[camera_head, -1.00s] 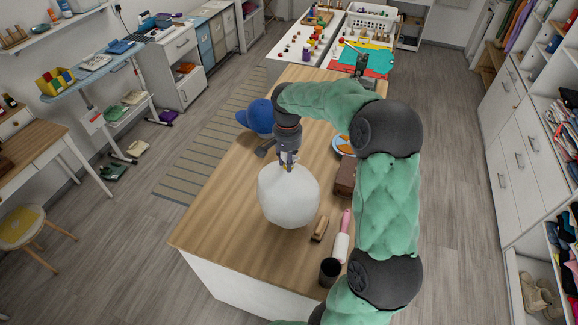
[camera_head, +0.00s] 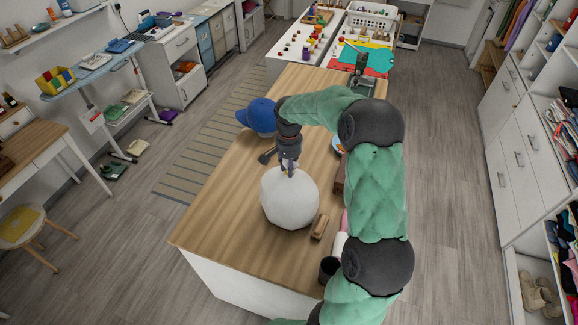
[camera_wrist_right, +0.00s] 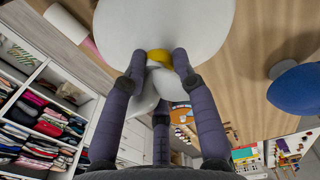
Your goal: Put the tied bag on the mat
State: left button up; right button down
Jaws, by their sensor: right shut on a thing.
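The tied bag (camera_head: 290,200) is white and round, on or just above the front part of the wooden counter; I cannot tell whether it touches. My right gripper (camera_head: 288,168) points down at its top and is shut on its neck. In the right wrist view the bag (camera_wrist_right: 165,22) fills the top, with a yellow tie (camera_wrist_right: 158,57) between the fingertips (camera_wrist_right: 160,68). A striped grey-beige mat (camera_head: 213,140) lies on the floor left of the counter. My left gripper is not in view.
The counter's front left (camera_head: 215,230) is clear.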

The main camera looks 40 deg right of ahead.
jog(key=c, duration=1.3)
grip_release()
jog(key=shift+f, duration=0.1)
jog(key=shift+c, duration=0.2)
jog(key=o, duration=0.4)
jog(key=shift+c, duration=0.2)
